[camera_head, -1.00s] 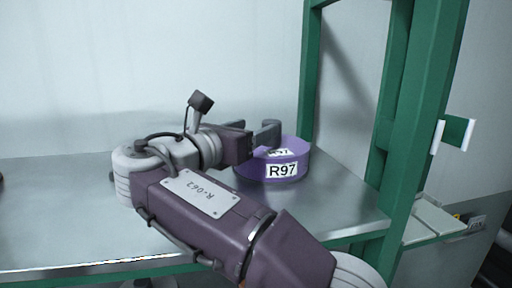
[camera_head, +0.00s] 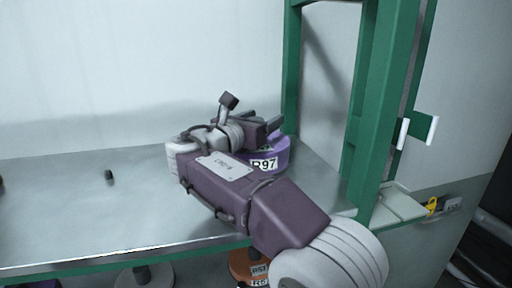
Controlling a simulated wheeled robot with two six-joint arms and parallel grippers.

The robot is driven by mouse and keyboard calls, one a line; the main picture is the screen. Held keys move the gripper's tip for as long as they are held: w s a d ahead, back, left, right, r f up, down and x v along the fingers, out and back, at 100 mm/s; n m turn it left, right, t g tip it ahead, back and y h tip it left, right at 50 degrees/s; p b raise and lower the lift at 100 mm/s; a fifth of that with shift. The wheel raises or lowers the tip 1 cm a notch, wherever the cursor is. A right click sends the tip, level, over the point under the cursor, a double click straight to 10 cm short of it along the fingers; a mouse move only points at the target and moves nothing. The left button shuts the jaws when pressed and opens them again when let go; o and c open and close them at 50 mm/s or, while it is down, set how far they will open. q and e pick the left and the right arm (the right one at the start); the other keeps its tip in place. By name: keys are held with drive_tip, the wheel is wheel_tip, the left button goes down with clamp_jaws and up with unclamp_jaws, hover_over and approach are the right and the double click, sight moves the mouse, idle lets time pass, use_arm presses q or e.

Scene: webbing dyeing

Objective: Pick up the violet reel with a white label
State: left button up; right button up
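The violet reel (camera_head: 281,155) stands on the metal table top near its right end, beside the green post. Its white label (camera_head: 264,164) reads R97; my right arm hides its left part. My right gripper (camera_head: 268,130) is above the reel's far side, its two fingers apart. From here I cannot tell whether a finger touches the reel. My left gripper is out of view.
The metal table (camera_head: 60,215) is mostly bare, with a small dark piece (camera_head: 108,175) on it. A green frame post (camera_head: 372,110) rises at the right. An orange reel (camera_head: 240,265) sits below the table edge.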

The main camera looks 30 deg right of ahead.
drive_tip(key=shift+w+a, duration=0.2)
drive_tip(key=shift+w, duration=0.1)
clamp_jaws()
drive_tip(key=shift+d, duration=0.1)
drive_tip(key=shift+r, duration=0.5)
wheel_tip(320, 180, up, 3)
drive_tip(key=shift+r, duration=0.15)
drive_tip(key=s+d+r+b, duration=0.2)
drive_tip(key=s+r, duration=0.4)
drive_tip(key=s, duration=0.5)
drive_tip(key=shift+s+d+r+b, duration=0.25)
drive_tip(key=shift+r+b, duration=0.1)
drive_tip(key=shift+b, duration=0.1)
